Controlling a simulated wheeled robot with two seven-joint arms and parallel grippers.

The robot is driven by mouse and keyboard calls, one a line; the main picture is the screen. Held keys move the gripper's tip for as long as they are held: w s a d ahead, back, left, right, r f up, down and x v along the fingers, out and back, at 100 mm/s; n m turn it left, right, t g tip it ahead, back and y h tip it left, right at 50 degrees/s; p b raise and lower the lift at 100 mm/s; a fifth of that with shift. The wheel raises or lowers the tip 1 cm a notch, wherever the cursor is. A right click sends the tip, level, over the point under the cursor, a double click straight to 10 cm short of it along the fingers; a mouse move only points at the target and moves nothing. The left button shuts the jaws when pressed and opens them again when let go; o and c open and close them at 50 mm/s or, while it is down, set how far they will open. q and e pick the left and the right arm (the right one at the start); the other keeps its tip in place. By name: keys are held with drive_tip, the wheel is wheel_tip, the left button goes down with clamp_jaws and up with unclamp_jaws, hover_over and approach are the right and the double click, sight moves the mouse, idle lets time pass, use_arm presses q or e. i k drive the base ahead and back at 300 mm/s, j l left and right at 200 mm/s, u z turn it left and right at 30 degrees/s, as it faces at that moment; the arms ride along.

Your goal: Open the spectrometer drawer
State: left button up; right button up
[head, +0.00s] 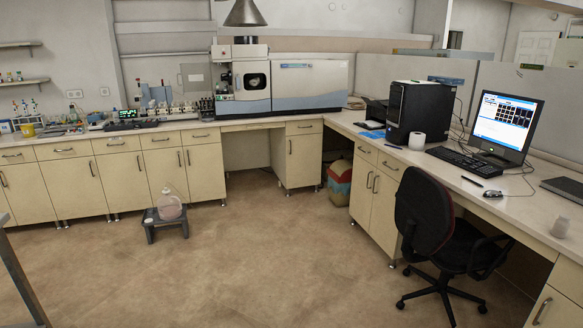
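The plasma spectrometer (310,88), a wide white and blue-grey instrument, stands on the back bench. Its left section (250,80) has a dark round window, and a metal hood hangs above it. The wide right section has a plain front with a blue label. I cannot tell which part of the instrument is its drawer, and no part of its front looks pulled out. A bench drawer (304,127) with a dark handle sits below the instrument's right part and is closed. Neither of my grippers shows in the head view.
A grey stool (166,222) with a jug on it stands on the floor before the cabinets. An office chair (435,225) stands at the right bench, near a computer tower (420,110) and monitor (503,125). The middle floor (270,260) is clear.

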sight(293, 128)
drive_tip(key=i, duration=5.25)
drive_tip(key=i+u, duration=0.15)
drive_tip(key=i, duration=0.45)
drive_tip(key=i+l+u, duration=0.1)
drive_tip(key=i, duration=0.5)
drive_tip(key=i+l+u, duration=0.15)
drive_tip(key=i, duration=0.5)
drive_tip(key=l, duration=0.1)
